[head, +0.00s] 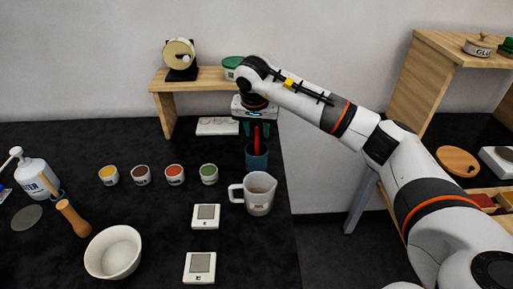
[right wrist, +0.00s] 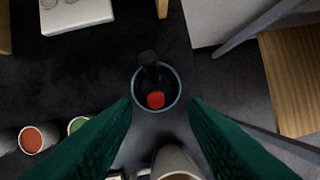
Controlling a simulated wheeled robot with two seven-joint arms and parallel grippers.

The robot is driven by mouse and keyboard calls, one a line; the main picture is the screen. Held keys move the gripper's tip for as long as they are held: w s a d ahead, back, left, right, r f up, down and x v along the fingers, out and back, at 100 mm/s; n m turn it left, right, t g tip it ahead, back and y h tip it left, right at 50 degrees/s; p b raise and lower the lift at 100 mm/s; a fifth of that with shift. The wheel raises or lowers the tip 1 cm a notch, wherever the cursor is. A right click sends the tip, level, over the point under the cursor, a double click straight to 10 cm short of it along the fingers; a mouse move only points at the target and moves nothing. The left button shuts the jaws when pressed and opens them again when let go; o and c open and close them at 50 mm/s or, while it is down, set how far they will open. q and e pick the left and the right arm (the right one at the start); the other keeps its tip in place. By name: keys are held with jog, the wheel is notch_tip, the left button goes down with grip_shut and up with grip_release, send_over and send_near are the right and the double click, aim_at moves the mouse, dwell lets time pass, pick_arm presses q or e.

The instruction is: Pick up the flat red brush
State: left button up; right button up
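The red brush (head: 257,138) stands upright in a blue cup (head: 257,160) near the right edge of the dark table. In the right wrist view the cup's rim (right wrist: 136,90) rings a red round end (right wrist: 156,99) and a black piece (right wrist: 149,66); I cannot tell whether these are one brush or two. My right gripper (head: 257,127) points down over the cup, its dark green fingers apart on either side of the red brush. In the right wrist view the open fingers (right wrist: 160,104) hold nothing. My left gripper is not in view.
Several small paint pots (head: 175,175), two square devices (head: 206,216) and a white bowl (head: 113,252) are to the left. A wooden shelf unit (head: 430,80) stands right.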

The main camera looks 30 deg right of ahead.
aim_at(256, 133)
jog(key=p+x, duration=0.1)
jog(key=x, duration=0.3)
jog(key=shift+w+f+p, duration=0.15)
jog(key=shift+f+p, duration=0.05)
jog(key=shift+p, duration=0.1)
jog(key=shift+w+f, duration=0.1)
jog(key=shift+f, duration=0.2)
grip_shut()
